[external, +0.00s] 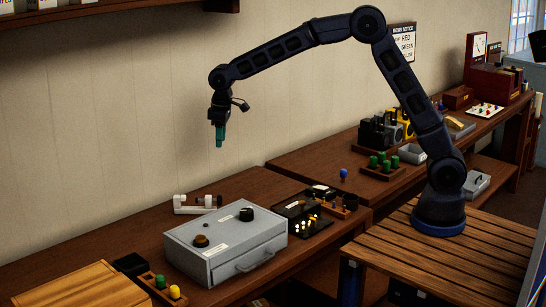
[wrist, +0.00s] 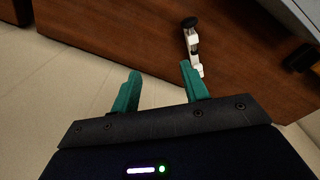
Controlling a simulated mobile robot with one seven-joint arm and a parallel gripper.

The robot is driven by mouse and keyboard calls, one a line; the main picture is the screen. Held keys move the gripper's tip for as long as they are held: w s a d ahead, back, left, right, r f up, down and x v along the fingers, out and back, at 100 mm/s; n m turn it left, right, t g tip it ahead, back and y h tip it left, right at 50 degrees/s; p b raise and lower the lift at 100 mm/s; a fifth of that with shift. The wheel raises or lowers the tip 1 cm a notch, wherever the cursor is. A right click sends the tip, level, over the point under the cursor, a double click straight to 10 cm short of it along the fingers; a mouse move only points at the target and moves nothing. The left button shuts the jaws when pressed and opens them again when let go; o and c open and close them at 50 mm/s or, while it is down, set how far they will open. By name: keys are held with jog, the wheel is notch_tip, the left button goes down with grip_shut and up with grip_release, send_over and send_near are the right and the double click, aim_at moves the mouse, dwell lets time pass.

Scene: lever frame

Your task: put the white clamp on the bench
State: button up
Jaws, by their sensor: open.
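The white clamp (external: 196,206) lies on the brown bench (external: 120,236) near the wall, behind the grey metal box, in the external view. It has a white frame and a dark screw part. The wrist view also shows the clamp (wrist: 193,47), on the bench just beyond the right fingertip in the picture. My gripper (external: 219,141) hangs pointing down, well above the bench and the clamp. In the wrist view its two teal fingers (wrist: 161,72) are apart with nothing between them.
The grey metal box (external: 225,245) with knobs and a handle stands in front of the clamp. A tray with green and yellow pegs (external: 163,290) and a wooden block (external: 85,287) are at the front left. A black panel (external: 303,222) stands right of the box. Bare bench lies left of the clamp.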

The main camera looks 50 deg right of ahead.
jog(key=s+d+r+m+t, duration=0.1)
jog(key=s+d+r, duration=0.4)
jog(key=d, duration=0.4)
jog(key=s+d+r+m, duration=0.1)
jog(key=s+d+r, duration=0.4)
jog(key=d, duration=0.4)
jog(key=s+d+r+m+t, duration=0.1)
jog(key=s+d+r+m, duration=0.1)
jog(key=s+d+r, duration=0.55)
jog(key=s+d+f+m+t, duration=0.1)
jog(key=s+d+f, duration=0.2)
jog(key=s+d, duration=0.5)
jog(key=s+d+f+m, duration=0.2)
jog(key=s+d, duration=0.6)
jog(key=s, duration=0.7)
jog(key=shift+f+m+t, duration=0.3)
jog(key=shift+f+t, duration=0.1)
jog(key=shift+f, duration=0.1)
